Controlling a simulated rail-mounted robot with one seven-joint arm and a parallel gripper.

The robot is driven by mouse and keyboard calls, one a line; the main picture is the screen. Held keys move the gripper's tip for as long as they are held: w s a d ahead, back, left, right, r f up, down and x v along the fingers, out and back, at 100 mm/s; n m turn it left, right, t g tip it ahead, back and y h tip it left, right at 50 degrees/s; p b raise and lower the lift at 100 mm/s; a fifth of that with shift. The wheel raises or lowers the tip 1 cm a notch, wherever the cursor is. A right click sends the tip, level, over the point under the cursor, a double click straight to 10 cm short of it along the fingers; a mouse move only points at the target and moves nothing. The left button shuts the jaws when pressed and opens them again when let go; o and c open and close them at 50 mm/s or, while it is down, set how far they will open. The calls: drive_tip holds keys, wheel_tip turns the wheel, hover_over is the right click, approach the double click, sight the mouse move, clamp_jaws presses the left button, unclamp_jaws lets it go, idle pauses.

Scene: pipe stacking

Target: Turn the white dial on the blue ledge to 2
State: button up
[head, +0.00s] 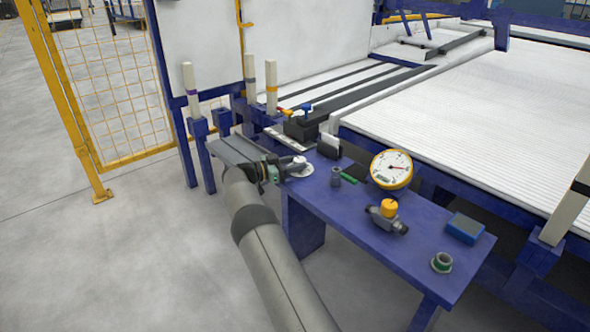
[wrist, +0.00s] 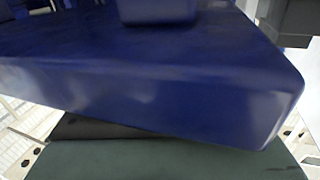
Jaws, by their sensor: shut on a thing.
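The white dial (head: 304,171) sits near the left end of the blue ledge (head: 408,243) in the head view. Its pale round base shows beside my gripper (head: 295,165), which reaches in from the left. My gripper is shut on the dial's knob, and the fingers hide part of it. The dial's marks and its setting are too small to read. In the wrist view the blue ledge (wrist: 140,95) fills most of the picture, and I cannot make out the dial there.
Close right of the dial are a dark holder with a white card (head: 330,147), a small grey cylinder (head: 336,177) and a green piece (head: 348,179). Further right stand a round gauge (head: 391,169), a yellow-topped valve (head: 388,213), a green-lined ring (head: 442,262) and a blue box (head: 464,228).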

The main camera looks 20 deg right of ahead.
sight(295, 160)
drive_tip(key=shift+f+m+g+b, duration=0.1)
drive_tip(key=shift+m+g+b, duration=0.4)
drive_tip(key=shift+g+b, duration=0.3)
drive_tip(key=o, duration=1)
drive_tip(key=shift+c, duration=0.2)
drive_tip(key=shift+r+p, duration=0.3)
drive_tip(key=shift+r, duration=0.2)
wheel_tip(295, 160, up, 3)
drive_tip(key=shift+p, duration=0.75)
drive_tip(key=s+a+r+p, duration=0.3)
drive_tip(key=s+r+p, duration=0.4)
drive_tip(key=s, duration=0.6)
wheel_tip(295, 160, up, 2)
drive_tip(key=shift+s+a+r, duration=0.1)
drive_tip(key=shift+s+a, duration=0.15)
